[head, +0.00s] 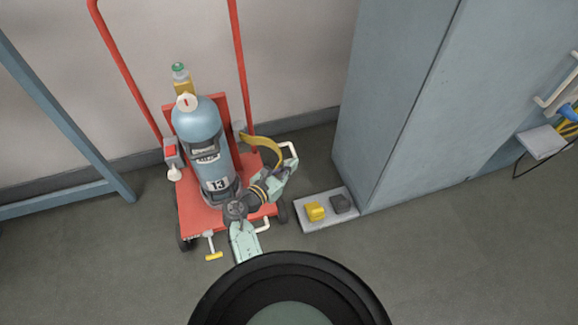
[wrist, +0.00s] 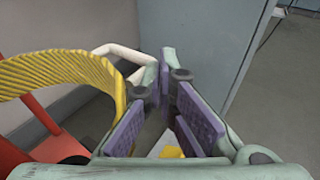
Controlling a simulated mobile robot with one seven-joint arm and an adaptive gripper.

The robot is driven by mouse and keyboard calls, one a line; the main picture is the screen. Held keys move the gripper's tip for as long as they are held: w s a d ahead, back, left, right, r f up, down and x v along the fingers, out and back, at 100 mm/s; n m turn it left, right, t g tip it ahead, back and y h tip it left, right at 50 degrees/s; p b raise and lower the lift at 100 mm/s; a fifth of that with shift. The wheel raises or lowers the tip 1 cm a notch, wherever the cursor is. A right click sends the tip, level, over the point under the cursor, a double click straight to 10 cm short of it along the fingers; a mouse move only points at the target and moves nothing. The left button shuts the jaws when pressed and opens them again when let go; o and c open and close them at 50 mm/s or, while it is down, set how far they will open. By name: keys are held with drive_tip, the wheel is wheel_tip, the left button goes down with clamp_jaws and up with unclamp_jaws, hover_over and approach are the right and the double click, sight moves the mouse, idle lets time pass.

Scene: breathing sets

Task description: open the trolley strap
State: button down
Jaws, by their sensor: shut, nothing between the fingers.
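The red trolley (head: 187,222) carries an upright blue cylinder (head: 196,125) marked 13. The yellow strap (head: 265,147) bows out from a grey bracket (head: 239,130) on the right upright, clear of the cylinder's front. A grey box with a red patch (head: 171,151) and a white knob sits on the left side. My gripper (head: 287,170) is shut and empty, right of the cylinder by the strap's low end. In the wrist view the strap (wrist: 65,72) curves down beside the left finger of my gripper (wrist: 166,80); its lower end is hidden there.
A pale slab (head: 318,225) with a yellow block (head: 315,211) and a dark block (head: 340,203) lies right of the trolley. A tall blue-grey cabinet (head: 400,100) stands behind it. A blue frame (head: 65,110) stands left. The floor in front is open.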

drive_tip(key=w+d+n+t+y+p, duration=0.2)
drive_tip(key=w+d+y+p, duration=0.1)
drive_tip(key=w, duration=0.4)
drive_tip(key=shift+d+n, duration=0.25)
drive_tip(key=shift+n, duration=0.15)
drive_tip(key=shift+s, duration=0.1)
